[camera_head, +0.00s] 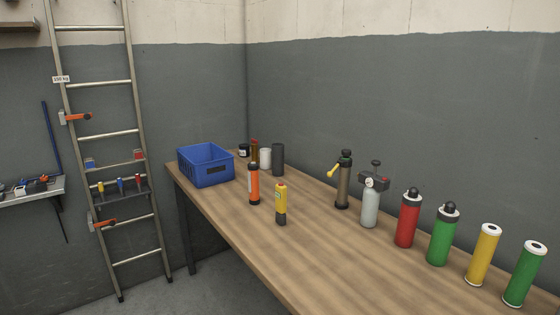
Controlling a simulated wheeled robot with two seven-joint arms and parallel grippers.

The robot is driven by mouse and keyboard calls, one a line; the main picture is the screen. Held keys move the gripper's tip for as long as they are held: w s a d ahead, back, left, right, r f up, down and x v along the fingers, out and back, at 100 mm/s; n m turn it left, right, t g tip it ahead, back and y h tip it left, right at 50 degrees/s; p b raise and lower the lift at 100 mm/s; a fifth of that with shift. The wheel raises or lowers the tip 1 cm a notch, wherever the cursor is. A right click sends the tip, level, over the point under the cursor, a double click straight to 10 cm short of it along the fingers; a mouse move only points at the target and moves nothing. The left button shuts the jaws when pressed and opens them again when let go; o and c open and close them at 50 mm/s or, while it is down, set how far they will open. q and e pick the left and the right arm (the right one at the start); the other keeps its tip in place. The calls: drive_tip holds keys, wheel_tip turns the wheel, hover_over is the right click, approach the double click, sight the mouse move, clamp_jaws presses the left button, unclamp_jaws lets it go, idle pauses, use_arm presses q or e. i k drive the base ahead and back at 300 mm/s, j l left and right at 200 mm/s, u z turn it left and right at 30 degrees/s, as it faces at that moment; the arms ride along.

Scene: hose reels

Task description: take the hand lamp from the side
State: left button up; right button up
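I cannot tell for sure which thing is the hand lamp. An upright orange cylinder (254,185) with dark ends stands on the workbench (225,210). Close in front and to its right stands an upright yellow cylinder (281,195) with a label and a black lower part. Further right is an upright dark cylinder (344,185) with a black top and a yellow piece sticking out to the left. All of them stand apart from each other. Neither of my grippers is in view.
A blue crate (207,177) stands at the bench's far left end, with jars and a dark cylinder (278,160) beside it. A grey bottle (371,205) and red, green and yellow cylinders line the right. The bench's middle front is clear. A ladder (100,140) stands left.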

sight(253, 174)
drive_tip(key=i+j, duration=0.3)
drive_tip(key=j, duration=0.2)
drive_tip(key=i+j+z, duration=0.1)
drive_tip(key=j+z, duration=0.25)
drive_tip(key=i+j+z, duration=0.1)
drive_tip(key=z, duration=0.3)
drive_tip(key=j+z, duration=0.35)
drive_tip(key=i+j, duration=0.05)
